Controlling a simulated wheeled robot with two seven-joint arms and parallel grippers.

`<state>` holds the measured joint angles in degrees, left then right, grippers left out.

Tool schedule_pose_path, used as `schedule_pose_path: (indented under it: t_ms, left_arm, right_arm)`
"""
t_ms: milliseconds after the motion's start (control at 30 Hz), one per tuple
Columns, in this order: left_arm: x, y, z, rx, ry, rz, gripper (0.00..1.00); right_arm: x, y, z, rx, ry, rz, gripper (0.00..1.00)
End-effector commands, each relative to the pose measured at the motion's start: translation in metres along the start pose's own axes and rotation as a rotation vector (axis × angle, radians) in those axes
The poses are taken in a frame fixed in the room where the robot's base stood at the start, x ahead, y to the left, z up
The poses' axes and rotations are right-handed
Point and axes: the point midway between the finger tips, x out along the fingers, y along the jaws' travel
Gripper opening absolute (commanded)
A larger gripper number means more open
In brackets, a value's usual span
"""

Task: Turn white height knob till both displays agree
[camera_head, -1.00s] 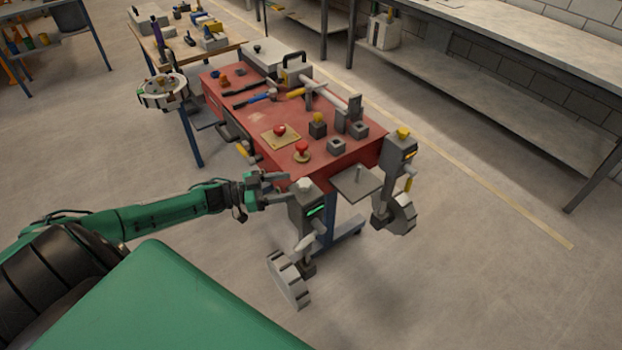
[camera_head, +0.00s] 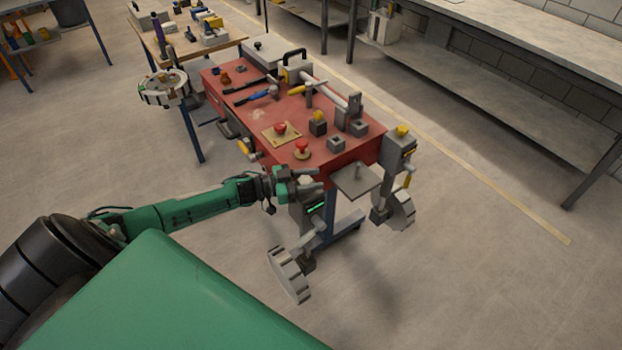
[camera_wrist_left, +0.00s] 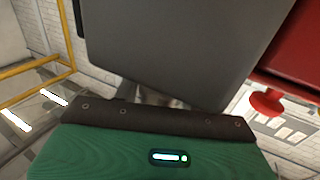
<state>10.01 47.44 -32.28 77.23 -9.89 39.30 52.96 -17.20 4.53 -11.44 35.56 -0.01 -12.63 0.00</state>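The left grey post (camera_head: 310,217) at the table's near corner carries a small green-lit display (camera_head: 316,208). The right grey post (camera_head: 400,152) has a yellow knob (camera_head: 403,131) on top and a small orange-lit display (camera_head: 411,150). The readings are too small to read. My left gripper (camera_head: 303,181) is at the top of the left post, its fingers pointing right, one on each side of the white knob, which they mostly hide. I cannot tell whether the fingers touch it. In the left wrist view a large grey block (camera_wrist_left: 185,45) fills the top. My right gripper is out of view.
The red table (camera_head: 262,115) holds red buttons, grey blocks and tools. A small grey plate (camera_head: 357,179) sticks out between the posts. Grey toothed wheels (camera_head: 290,275) hang below the posts. A red knob (camera_wrist_left: 267,101) shows at right in the left wrist view. The floor at right is free.

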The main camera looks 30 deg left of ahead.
Motion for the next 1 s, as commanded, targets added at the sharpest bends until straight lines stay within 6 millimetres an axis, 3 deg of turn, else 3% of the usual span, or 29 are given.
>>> schedule_pose_path:
  t_ms: [33,100,133,567,1000]
  left_arm:
    - [0.0,0.0,0.0,0.0,0.0,0.0,0.31]
    - [0.0,0.0,0.0,0.0,0.0,0.0,0.17]
    - [0.0,0.0,0.0,0.0,0.0,0.0,0.16]
    - [0.0,0.0,-0.003,-0.004,0.001,-0.096,0.16]
    - [-0.002,-0.006,-0.002,-0.008,0.003,-0.449,0.16]
  right_arm:
    - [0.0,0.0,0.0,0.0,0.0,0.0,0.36]
    - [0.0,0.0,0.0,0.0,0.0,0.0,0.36]
    - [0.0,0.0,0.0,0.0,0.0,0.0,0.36]
    - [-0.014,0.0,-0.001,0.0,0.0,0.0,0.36]
    - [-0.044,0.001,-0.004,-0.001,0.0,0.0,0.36]
